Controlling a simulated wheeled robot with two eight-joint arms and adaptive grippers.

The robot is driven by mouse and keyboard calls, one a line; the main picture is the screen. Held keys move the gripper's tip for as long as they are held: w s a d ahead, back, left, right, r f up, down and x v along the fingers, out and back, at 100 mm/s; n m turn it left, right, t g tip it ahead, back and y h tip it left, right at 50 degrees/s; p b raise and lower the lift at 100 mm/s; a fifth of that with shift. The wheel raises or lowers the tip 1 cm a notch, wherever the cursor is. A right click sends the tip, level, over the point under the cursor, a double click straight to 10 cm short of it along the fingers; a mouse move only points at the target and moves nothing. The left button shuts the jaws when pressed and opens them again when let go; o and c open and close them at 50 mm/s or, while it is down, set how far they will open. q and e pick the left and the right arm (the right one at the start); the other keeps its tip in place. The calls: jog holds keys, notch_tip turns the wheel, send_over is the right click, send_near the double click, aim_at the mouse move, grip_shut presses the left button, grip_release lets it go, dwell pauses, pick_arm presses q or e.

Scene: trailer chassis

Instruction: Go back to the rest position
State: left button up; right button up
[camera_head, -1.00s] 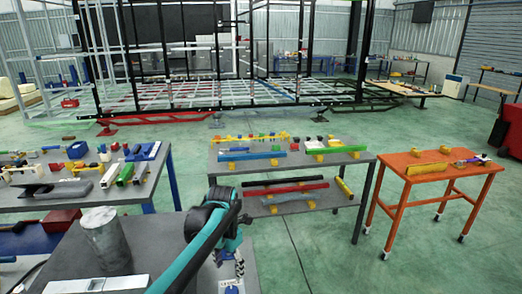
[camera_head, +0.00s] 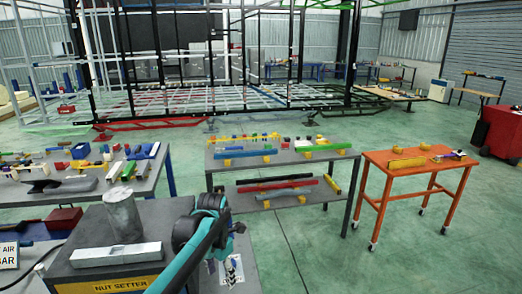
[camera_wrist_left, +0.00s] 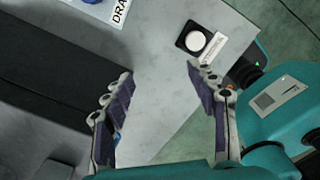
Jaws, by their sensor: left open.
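My left arm (camera_head: 196,245) is teal and dark grey and comes up from the bottom centre of the head view. My left gripper (camera_wrist_left: 162,95) is open in the left wrist view, with its two dark-padded fingers well apart and nothing between them. Below the fingers is a grey tabletop (camera_wrist_left: 165,130). In the head view the gripper is mostly hidden behind the arm. My right gripper is not in view.
A grey bench with a metal cylinder (camera_head: 124,216) and a silver block (camera_head: 117,254) is close at left. A grey two-shelf table (camera_head: 220,163) and an orange table (camera_head: 376,158) stand ahead. Green floor (camera_head: 320,255) is clear at right. A trailer frame (camera_head: 160,125) is behind.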

pick_arm(q)
jog(key=s+a+m+t, duration=0.3)
jog(key=s+m, duration=0.6)
jog(key=m, duration=0.5)
jog(key=s+a+f+m+t, duration=0.1)
jog(key=s+a+m+t, duration=0.2)
jog(key=s+m, duration=0.7)
jog(key=m, duration=0.4)
jog(key=shift+s+t, duration=0.2)
jog(key=shift+t, duration=0.2)
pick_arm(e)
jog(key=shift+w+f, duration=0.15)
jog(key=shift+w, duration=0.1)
